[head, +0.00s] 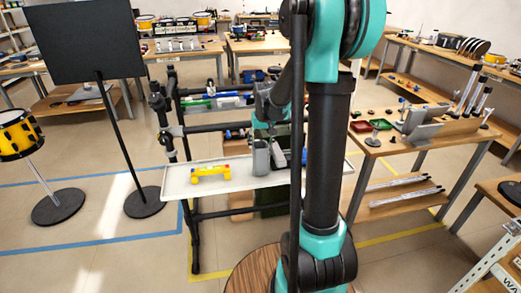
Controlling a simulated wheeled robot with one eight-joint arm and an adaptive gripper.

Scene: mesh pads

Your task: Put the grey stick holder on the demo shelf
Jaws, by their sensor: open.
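A grey cup-like holder (261,158), which looks like the stick holder, stands upright on a white tray shelf (215,188) of a black-framed rack. My gripper (272,137) is open and points down close to the holder's top. I cannot tell whether the fingers touch the holder or are around it. My arm covers part of this area. A darker grey piece shows just right of the holder. I cannot tell for sure which surface is the demo shelf.
A black stand (88,48) and a yellow drum (18,134) are at left. A wooden bench (425,140) with small trays stands right. Floor at front left is clear.

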